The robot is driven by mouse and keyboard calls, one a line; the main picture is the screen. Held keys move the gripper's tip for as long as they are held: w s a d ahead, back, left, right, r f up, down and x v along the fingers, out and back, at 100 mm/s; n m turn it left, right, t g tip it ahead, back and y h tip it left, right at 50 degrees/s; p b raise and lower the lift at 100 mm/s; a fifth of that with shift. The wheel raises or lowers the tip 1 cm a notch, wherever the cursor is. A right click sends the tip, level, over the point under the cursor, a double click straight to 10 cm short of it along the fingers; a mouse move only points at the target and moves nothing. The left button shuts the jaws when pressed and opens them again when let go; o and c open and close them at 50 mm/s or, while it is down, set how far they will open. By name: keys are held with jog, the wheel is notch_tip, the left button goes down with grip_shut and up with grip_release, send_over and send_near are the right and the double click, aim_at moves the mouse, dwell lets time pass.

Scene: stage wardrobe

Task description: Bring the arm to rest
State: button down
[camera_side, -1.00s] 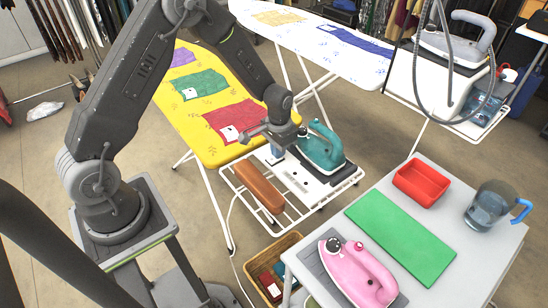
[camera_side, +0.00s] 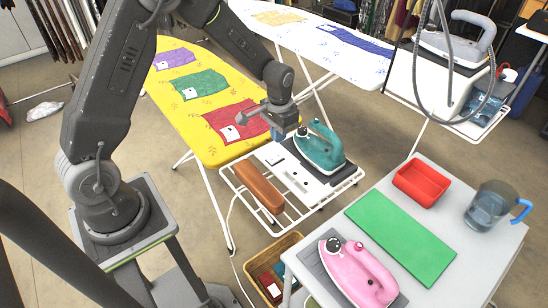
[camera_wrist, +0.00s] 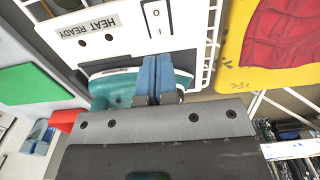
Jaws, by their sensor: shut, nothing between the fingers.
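My gripper (camera_side: 278,131) is shut and empty. It hangs above the rack end of the yellow ironing board, just left of the teal iron in the side view. In the wrist view its blue fingers (camera_wrist: 153,78) are together, in front of the teal iron (camera_wrist: 118,86). The teal iron also shows in the side view (camera_side: 322,150), on the dark rest of a white panel on the wire rack. The fingers appear apart from the iron, though the gap is hard to judge.
Around the gripper are the yellow board (camera_side: 196,125) with folded cloths, the wire rack (camera_side: 300,203), and a brown block (camera_side: 259,187). A grey table holds a pink iron (camera_side: 362,278), green mat (camera_side: 403,238), red tray (camera_side: 421,183) and jug (camera_side: 488,205). Open air lies above the boards.

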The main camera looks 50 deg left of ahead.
jog(key=shift+r, duration=0.4)
jog(key=shift+r, duration=0.2)
jog(key=s+d+r+t, duration=0.2)
jog(key=s+d+r, duration=0.1)
jog(key=s+r, duration=0.5)
jog(key=s+d+r+t, duration=0.2)
jog(key=s+r, duration=0.4)
jog(key=r, duration=0.5)
jog(key=s+d+r+t, duration=0.1)
jog(key=s+r, duration=0.1)
jog(key=s, duration=0.6)
jog(key=shift+s+d+t, duration=0.2)
jog(key=shift+s+t, duration=0.1)
jog(key=shift+s, duration=0.05)
jog(key=shift+w, duration=0.1)
